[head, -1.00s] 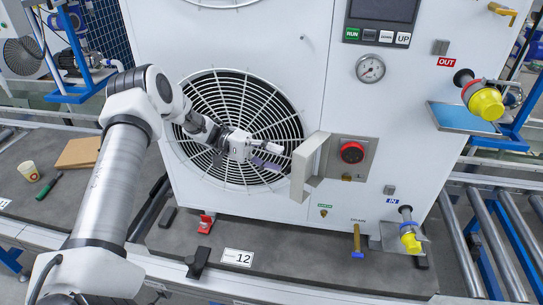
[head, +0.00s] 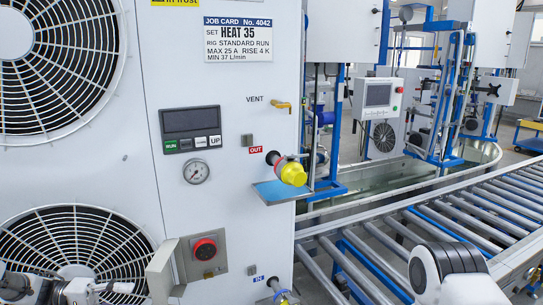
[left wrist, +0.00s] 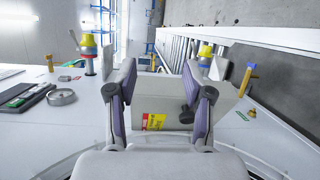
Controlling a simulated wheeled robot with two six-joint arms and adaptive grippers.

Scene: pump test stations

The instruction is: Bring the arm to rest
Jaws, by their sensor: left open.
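My left gripper (head: 112,288) is at the lower left of the head view, in front of the lower fan grille and left of the light grey cover on the test unit's front. The picture's lower edge cuts off much of its arm. In the left wrist view the two fingers of the left gripper (left wrist: 160,68) stand apart with nothing held between them. The grey cover (left wrist: 165,98), with a red and yellow label, shows beyond and between the fingers. I cannot tell whether they touch it. My right gripper is not in view; only a white arm part shows at lower right.
The white test unit (head: 225,85) fills the left side. A roller conveyor (head: 440,226) runs along the right.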

